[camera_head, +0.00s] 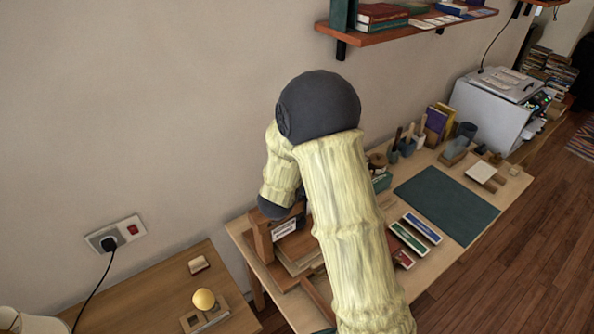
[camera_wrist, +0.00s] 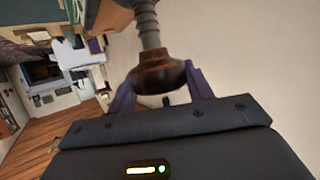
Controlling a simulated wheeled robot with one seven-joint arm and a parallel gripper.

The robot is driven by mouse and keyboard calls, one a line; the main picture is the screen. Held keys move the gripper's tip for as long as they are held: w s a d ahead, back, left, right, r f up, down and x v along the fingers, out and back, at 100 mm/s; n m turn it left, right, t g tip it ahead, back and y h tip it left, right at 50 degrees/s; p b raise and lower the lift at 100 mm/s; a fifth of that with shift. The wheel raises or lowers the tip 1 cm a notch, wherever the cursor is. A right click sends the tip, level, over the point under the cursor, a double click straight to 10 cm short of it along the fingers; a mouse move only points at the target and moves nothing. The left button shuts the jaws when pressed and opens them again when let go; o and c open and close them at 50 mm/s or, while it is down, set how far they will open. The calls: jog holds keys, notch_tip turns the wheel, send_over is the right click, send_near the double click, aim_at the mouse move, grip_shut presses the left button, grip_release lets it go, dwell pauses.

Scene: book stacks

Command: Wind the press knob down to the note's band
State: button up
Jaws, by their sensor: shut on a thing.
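The brown wooden press knob (camera_wrist: 160,72) sits at the end of a grey threaded screw (camera_wrist: 149,32) in the wrist view. My gripper (camera_wrist: 163,86) has its two purple fingers on either side of the knob and is shut on it. In the head view my arm hides the knob and the fingers. The wooden press (camera_head: 262,238) stands at the near left end of the workbench, partly behind my arm. A small white note (camera_head: 285,229) with dark print is at the press. Its writing and band are too small to read.
The workbench holds a dark green mat (camera_head: 446,203), blue and green boxes (camera_head: 408,238), tool pots and a grey machine (camera_head: 493,108) farther back. A shelf (camera_head: 405,32) hangs above. A side table (camera_head: 160,285) with a yellow ball stands at the lower left.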

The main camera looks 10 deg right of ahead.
jog(key=m+g+h+p, duration=0.1)
jog(key=m+h+p, duration=0.1)
jog(key=r+m+g+h+p, duration=0.1)
jog(key=m+h+p, duration=0.1)
jog(key=shift+w+g, duration=0.15)
jog(key=shift+g, duration=0.25)
jog(key=shift+f+m+g+h+p, duration=0.15)
jog(key=shift+m+g+h+p, duration=0.25)
jog(key=shift+m+g+p, duration=0.15)
jog(key=shift+m, duration=0.25)
jog(key=o, duration=1)
jog(key=shift+f, duration=0.15)
jog(key=shift+c, duration=0.2)
jog(key=shift+a, duration=0.1)
